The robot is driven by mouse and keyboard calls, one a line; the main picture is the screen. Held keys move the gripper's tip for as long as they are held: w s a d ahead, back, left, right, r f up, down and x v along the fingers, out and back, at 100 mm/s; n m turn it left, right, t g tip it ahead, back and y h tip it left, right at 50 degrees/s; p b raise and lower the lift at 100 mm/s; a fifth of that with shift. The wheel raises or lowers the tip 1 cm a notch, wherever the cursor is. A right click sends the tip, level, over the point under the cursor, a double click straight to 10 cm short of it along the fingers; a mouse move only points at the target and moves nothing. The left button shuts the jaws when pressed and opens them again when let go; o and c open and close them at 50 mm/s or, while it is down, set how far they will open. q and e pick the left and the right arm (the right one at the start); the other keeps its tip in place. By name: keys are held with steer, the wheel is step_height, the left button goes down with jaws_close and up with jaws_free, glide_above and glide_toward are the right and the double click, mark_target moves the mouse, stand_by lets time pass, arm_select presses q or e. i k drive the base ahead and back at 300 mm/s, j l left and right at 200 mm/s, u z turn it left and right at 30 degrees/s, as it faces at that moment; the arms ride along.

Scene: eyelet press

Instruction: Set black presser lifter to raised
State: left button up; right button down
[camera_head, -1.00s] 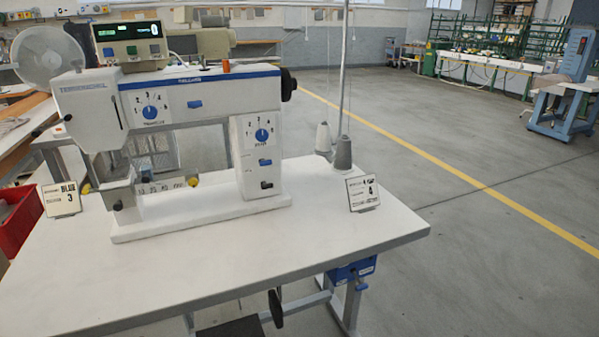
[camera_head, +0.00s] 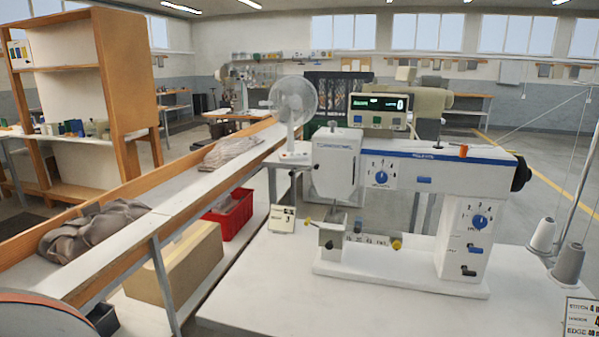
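The white sewing machine (camera_head: 405,205) with a blue stripe stands on the white table at centre right. A small dark lever (camera_head: 467,270) sits low on the right column, below a blue lever (camera_head: 474,248). I cannot tell which dark part is the black presser lifter, nor whether it is raised. Neither of my grippers is in view.
Thread cones (camera_head: 568,262) and a printed card (camera_head: 581,318) are at right. The table's front (camera_head: 290,305) is clear.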

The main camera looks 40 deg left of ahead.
mark_target(293, 170)
steer(key=i+j, duration=0.1)
steer(key=j, duration=0.4)
steer(key=i+j, duration=0.1)
steer(key=j, duration=0.35)
steer(key=i+j+u, duration=0.1)
steer(key=j, duration=0.4)
steer(key=i+j, duration=0.1)
steer(key=j, duration=0.35)
steer(key=i+j, duration=0.1)
steer(key=j, duration=0.35)
steer(key=k+l+u, duration=0.35)
steer(key=u, duration=0.15)
